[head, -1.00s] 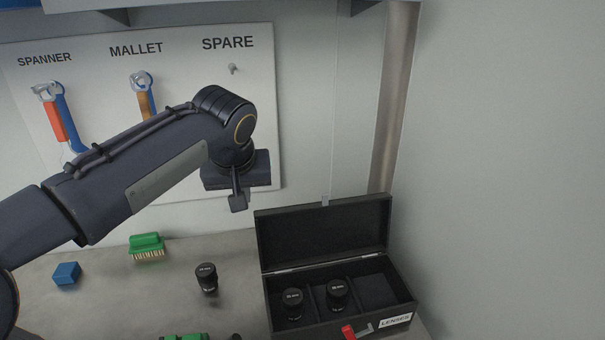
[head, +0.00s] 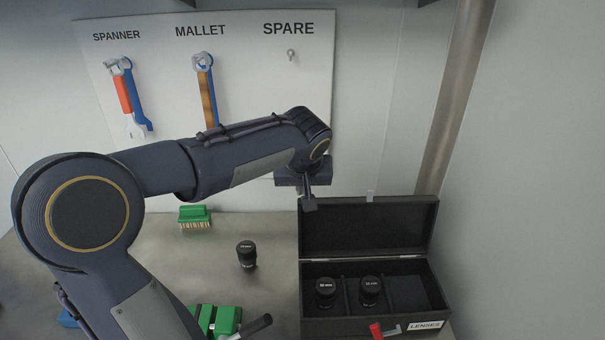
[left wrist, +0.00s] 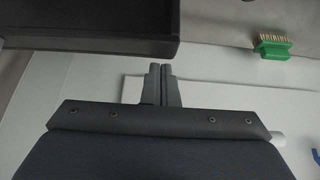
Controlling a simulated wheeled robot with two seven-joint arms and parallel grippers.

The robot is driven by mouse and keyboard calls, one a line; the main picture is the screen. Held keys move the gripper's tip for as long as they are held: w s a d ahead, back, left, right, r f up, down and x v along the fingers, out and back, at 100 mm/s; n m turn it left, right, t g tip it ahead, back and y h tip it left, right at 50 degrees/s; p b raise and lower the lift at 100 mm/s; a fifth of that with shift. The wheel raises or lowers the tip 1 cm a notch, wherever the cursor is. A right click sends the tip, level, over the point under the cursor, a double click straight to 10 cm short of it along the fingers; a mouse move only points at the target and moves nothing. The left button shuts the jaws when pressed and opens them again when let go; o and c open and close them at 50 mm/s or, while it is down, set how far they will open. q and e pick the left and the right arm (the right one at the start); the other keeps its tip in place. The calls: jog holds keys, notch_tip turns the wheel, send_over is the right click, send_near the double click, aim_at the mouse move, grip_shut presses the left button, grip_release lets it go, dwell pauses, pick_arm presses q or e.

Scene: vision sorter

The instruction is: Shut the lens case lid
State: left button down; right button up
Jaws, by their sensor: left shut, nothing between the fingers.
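The black lens case (head: 350,325) stands at the right of the bench with its label "LENSES" on the front. Its lid (head: 368,228) is open, standing up at the back. Two black lenses (head: 326,291) (head: 371,290) stand in the left and middle compartments; the right compartment looks empty. My left gripper (head: 309,204) is shut and empty, at the upper left corner of the lid in the head view; whether it touches the lid cannot be told. In the left wrist view, the shut fingers (left wrist: 161,85) show beside a dark edge, likely the lid (left wrist: 90,48). My right gripper is not in view.
A third lens (head: 246,254) stands on the bench left of the case. A green brush (head: 195,217) lies farther back. Green items and a red-handled tool (head: 376,331) are near the front. A tool board (head: 240,90) hangs behind; a pipe (head: 455,100) runs at the right.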

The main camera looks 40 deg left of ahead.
pick_arm(q)
jog(key=shift+s+d, duration=0.3)
jog(key=shift+s, duration=0.1)
